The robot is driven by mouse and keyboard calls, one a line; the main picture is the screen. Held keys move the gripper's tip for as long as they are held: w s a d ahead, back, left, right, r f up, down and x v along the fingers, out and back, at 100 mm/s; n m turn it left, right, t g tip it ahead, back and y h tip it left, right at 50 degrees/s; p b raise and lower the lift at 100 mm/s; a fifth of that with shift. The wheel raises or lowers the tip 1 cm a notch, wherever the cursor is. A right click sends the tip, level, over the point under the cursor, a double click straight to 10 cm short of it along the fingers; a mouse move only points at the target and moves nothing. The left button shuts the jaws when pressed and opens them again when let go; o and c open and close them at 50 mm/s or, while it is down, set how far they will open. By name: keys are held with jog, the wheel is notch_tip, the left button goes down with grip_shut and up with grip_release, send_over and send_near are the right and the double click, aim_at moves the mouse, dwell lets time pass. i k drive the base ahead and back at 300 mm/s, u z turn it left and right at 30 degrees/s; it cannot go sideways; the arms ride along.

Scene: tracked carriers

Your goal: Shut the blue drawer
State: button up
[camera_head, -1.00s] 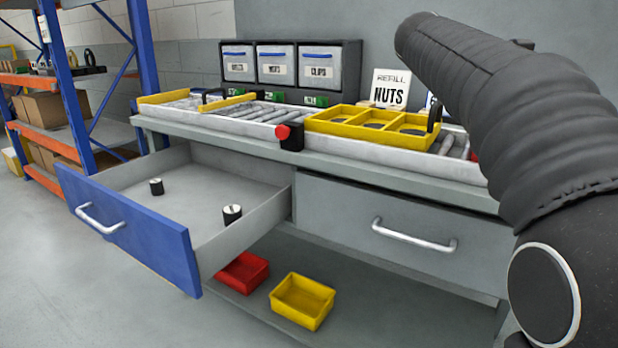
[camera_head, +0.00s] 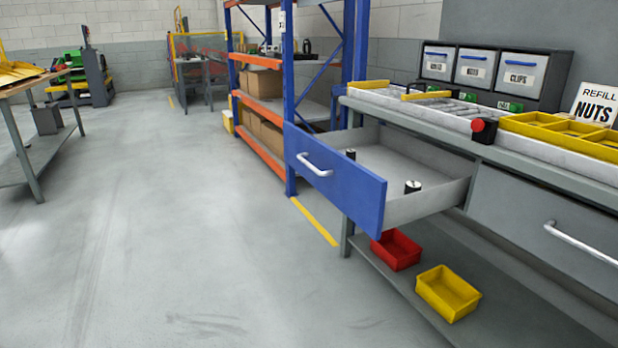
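The blue drawer (camera_head: 334,187) stands well out from the grey workbench (camera_head: 520,155), on the right half of the view. Its blue front carries a silver bar handle (camera_head: 314,164). Two small black cylinders with pale tops stand inside it, one at the back left (camera_head: 351,154) and one nearer the front (camera_head: 412,187). My gripper and arm are out of view, so I cannot see how the gripper stands.
A grey drawer (camera_head: 545,215) beside it is shut. A red bin (camera_head: 396,250) and a yellow bin (camera_head: 447,293) sit on the lower shelf. An orange and blue rack (camera_head: 262,110) stands behind the drawer. Open floor (camera_head: 180,230) lies to the left.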

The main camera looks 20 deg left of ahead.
aim_at(369, 189)
jog(key=u, duration=0.35)
jog(key=k, duration=0.4)
jog(key=u, duration=0.1)
jog(key=i, duration=1)
jog(key=z, duration=0.5)
jog(key=k, duration=0.75)
jog(key=u, duration=0.6)
jog(key=i, duration=0.5)
